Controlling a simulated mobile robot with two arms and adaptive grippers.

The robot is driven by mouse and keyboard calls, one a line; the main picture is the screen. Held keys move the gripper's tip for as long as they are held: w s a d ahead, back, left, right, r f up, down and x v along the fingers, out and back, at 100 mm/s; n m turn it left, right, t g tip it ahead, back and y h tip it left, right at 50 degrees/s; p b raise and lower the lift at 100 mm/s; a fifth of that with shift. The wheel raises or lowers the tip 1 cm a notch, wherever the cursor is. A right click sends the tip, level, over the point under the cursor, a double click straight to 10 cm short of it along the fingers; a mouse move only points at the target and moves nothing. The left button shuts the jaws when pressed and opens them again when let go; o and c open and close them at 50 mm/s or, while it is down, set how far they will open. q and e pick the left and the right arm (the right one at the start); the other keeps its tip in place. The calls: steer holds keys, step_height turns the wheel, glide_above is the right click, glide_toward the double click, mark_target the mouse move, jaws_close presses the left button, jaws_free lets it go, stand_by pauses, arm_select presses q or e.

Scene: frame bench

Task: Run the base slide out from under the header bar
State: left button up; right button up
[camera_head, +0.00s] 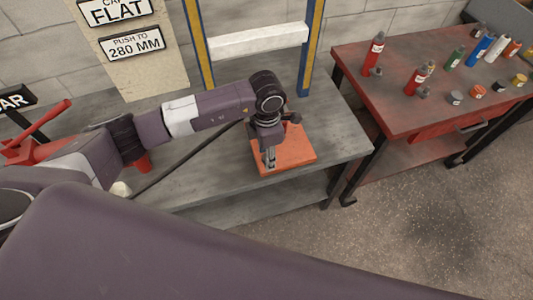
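The orange-red plate (296,153), which looks like the base slide, lies flat on the grey bench, in front of the frame. The pale header bar (258,39) spans the two blue-and-yellow posts behind it, higher up. My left gripper (269,161) points down over the left part of the plate, with its fingertips at or just above the surface. Whether it touches or grips anything is hidden by its small size and the wrist. My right gripper is out of view.
A red-topped table (405,65) with bottles, cans and small pots stands at the right, beyond a gap. A dark cable (185,160) crosses the grey bench (340,140). A red tool with a lever (40,130) is at the left. Signs (135,43) stand behind.

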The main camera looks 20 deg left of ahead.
arm_select(q)
step_height(320, 180, up, 12)
stand_by(0.6)
